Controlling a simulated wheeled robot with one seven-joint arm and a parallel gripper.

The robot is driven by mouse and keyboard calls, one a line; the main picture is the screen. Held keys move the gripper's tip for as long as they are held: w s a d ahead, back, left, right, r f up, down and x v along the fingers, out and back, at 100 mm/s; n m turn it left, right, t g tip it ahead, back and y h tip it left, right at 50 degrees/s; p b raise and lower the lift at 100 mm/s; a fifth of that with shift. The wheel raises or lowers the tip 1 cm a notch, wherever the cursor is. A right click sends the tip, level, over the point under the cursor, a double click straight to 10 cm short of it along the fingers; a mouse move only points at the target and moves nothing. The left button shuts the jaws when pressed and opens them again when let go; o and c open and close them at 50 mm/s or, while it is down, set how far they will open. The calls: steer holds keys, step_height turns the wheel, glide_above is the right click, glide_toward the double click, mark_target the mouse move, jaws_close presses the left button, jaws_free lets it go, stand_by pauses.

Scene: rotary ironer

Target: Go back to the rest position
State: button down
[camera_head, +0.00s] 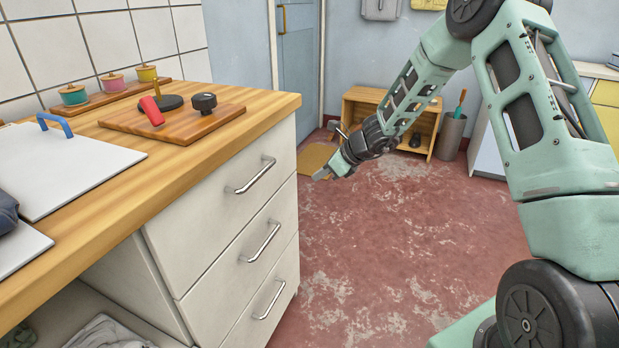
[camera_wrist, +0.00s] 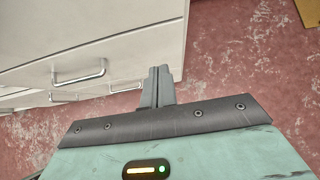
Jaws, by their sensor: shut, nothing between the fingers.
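My gripper (camera_head: 322,174) hangs in free air over the red floor, to the right of the white drawer cabinet (camera_head: 228,222). Its fingers are shut and empty. In the wrist view my gripper (camera_wrist: 159,74) points toward the floor edge of the cabinet, with a drawer handle (camera_wrist: 80,74) to its left. My green arm arches in from the right of the head view, and the gripper is apart from the worktop and the drawers.
The wooden worktop (camera_head: 190,155) carries a board (camera_head: 172,122) with a red lever and black knob, and a white panel with a blue handle (camera_head: 55,124). A wooden shelf (camera_head: 367,103) and grey bin (camera_head: 452,136) stand behind. The red floor (camera_head: 400,250) is clear.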

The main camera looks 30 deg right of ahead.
steer(key=v, duration=0.6)
steer(key=s+a+r+n+g, duration=0.3)
steer(key=s+a+n, duration=0.45)
steer(key=a, duration=0.35)
steer(key=s+a+r+n+g, duration=0.2)
steer(key=s+a+r+n, duration=0.1)
steer(key=s+a+n, duration=0.65)
steer(key=s+a+r+n+g+h, duration=0.1)
steer(key=s+a+n+h, duration=0.15)
steer(key=s+n, duration=0.75)
steer(key=s+a+r+n+g+h, duration=0.1)
steer(key=s+r+n+h, duration=0.15)
steer(key=s+n, duration=0.7)
step_height(320, 180, up, 18)
steer(key=s+m+p, duration=0.1)
steer(key=p, duration=1.8)
steer(key=shift+s+p, duration=0.3)
steer(key=shift+p, duration=0.1)
steer(key=shift+r, duration=0.1)
